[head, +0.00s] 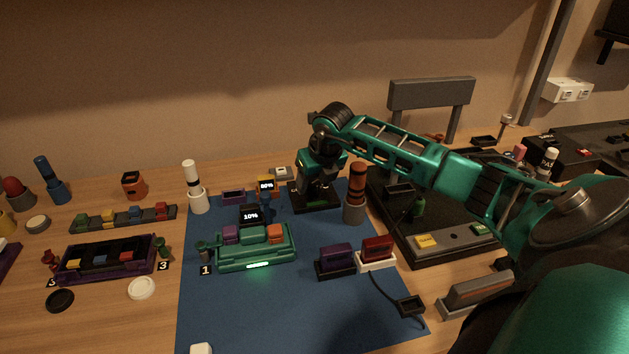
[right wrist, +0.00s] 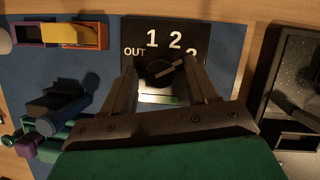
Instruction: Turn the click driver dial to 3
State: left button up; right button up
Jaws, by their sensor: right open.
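The click driver dial (right wrist: 177,70) is a dark round knob with a light pointer line on a black plate (right wrist: 191,33) in the right wrist view. The plate carries the labels OUT, 1, 2 and a partly hidden one at the right. The pointer line slants up to the right, toward the labels at the right. My right gripper (right wrist: 176,80) is open, with one finger on each side of the dial; I cannot tell whether they touch it. In the head view my right gripper (head: 319,182) hangs over the black plate (head: 314,205) and hides the dial. My left gripper does not show.
A green device (head: 256,252) with a 10% display stands left on the blue mat (head: 270,315). An orange-brown cylinder in a grey holder (head: 354,208) stands close right of the plate. Purple (head: 336,258) and red (head: 377,248) blocks sit nearer the front. The mat's front is mostly clear.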

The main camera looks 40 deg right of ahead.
jog(key=v, duration=1.2)
jog(key=shift+s+r, duration=0.2)
jog(key=shift+r, duration=0.15)
jog(key=shift+a+f, duration=0.1)
